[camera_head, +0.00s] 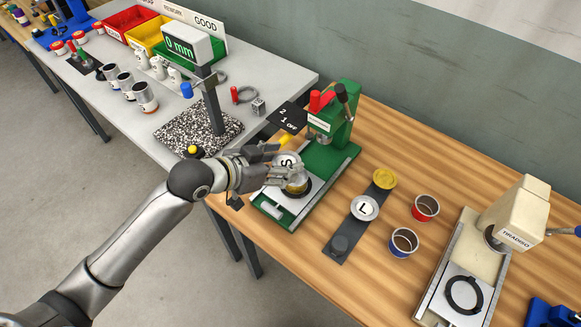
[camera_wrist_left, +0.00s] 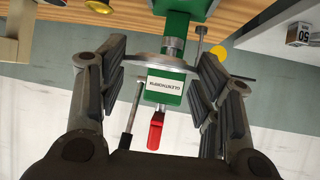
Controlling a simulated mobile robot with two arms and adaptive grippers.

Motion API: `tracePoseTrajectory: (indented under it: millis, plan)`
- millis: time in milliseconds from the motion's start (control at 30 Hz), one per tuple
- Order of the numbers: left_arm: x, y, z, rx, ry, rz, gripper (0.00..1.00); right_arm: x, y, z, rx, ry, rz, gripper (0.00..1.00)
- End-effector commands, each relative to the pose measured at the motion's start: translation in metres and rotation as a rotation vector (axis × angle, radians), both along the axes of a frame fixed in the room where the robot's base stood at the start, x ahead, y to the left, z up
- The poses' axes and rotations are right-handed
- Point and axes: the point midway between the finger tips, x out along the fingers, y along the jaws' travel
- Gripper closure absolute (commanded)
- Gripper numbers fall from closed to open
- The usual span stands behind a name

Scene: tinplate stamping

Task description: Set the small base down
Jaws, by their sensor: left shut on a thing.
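My left gripper (camera_head: 283,164) is shut on the small base, a pale round disc marked S (camera_head: 288,160), above the plate of the green press (camera_head: 326,152). In the left wrist view the disc (camera_wrist_left: 150,60) shows nearly edge-on between the fingers (camera_wrist_left: 158,75). Below the fingers, a gold and dark round part (camera_head: 298,186) shows over the press's pale plate (camera_head: 268,203). The fingers hide part of the disc and plate, so I cannot tell whether they touch. My right gripper is not in view.
A dark strip (camera_head: 340,226) to the right carries a white L disc (camera_head: 365,208) and a gold disc (camera_head: 384,179). A red cup (camera_head: 425,207) and a blue cup (camera_head: 403,242) stand beside it. A beige press (camera_head: 515,213) is at the right. The gauge's speckled base (camera_head: 190,130) stands left.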

Motion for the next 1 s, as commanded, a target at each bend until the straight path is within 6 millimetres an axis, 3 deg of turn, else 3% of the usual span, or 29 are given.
tracePoseTrajectory:
  millis: [200,333,567,800,1000]
  plan:
    - [0.021,-0.014,-0.031,0.001,0.005,0.002,0.75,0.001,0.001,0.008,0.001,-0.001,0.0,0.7]
    - [0.028,-0.018,-0.041,0.0,0.003,0.001,0.75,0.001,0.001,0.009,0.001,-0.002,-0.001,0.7]
    - [0.035,-0.023,-0.053,0.002,0.004,0.0,0.75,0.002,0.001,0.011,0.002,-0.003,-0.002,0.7]
    - [0.034,-0.022,-0.079,0.002,0.004,0.002,0.75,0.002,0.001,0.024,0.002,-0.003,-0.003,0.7]
    - [0.034,-0.022,-0.082,0.002,0.001,0.001,0.75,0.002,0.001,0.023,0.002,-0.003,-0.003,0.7]
